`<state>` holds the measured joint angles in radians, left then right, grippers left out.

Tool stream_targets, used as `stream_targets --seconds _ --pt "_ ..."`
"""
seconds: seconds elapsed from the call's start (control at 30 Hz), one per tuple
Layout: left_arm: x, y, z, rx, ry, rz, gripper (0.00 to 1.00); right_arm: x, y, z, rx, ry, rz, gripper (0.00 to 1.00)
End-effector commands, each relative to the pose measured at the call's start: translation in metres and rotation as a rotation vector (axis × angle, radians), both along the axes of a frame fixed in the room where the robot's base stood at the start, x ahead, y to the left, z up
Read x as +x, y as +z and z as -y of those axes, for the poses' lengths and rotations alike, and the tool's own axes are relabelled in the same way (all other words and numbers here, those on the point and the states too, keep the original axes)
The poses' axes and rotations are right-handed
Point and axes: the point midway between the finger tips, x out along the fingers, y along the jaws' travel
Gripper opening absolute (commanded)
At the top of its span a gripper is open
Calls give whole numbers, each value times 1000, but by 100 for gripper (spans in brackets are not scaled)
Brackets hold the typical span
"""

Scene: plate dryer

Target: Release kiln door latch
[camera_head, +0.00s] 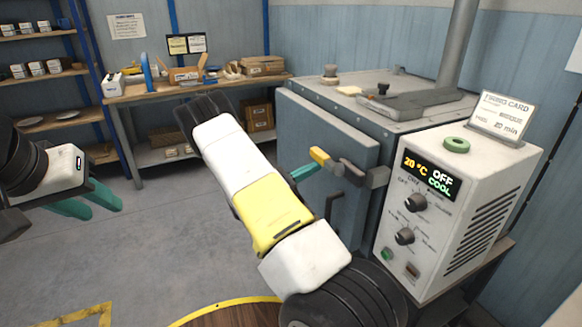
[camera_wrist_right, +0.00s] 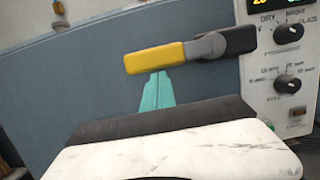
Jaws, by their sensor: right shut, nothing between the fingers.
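The kiln (camera_head: 330,105) has a blue-grey door (camera_head: 345,128), which looks closed. Its latch has a yellow grip (camera_head: 321,157) and a grey pivot in a dark bracket (camera_head: 376,178). In the right wrist view, the yellow grip (camera_wrist_right: 155,59) lies nearly level. My right gripper (camera_head: 306,171) is shut and empty, its teal fingertips close by the yellow grip. In the right wrist view, the shut fingertips (camera_wrist_right: 158,75) are just below the grip; I cannot tell whether they touch it. My left gripper (camera_head: 104,209) is open and empty at the far left, away from the kiln.
A control box (camera_head: 465,200) reading "20 °C OFF COOL" stands right of the door. A dark pull handle (camera_head: 333,203) is on the door below the latch. A workbench (camera_head: 140,93) with boxes stands behind. The floor between left gripper and kiln is clear.

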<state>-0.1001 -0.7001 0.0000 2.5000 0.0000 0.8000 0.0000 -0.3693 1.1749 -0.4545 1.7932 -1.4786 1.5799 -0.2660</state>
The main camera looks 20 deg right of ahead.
Motion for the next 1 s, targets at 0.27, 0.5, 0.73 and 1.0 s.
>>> stream_targets --seconds 0.27,0.5,0.73,1.0 --pt "0 0 0 0 0 0 36 0 0 0 0 0 1 0" --pt "0 0 0 0 0 0 36 1 4 0 4 0 45 0" --pt "0 0 0 0 0 0 36 3 7 -1 5 0 79 0" --pt "0 0 0 0 0 0 36 6 18 -1 12 1 184 0"
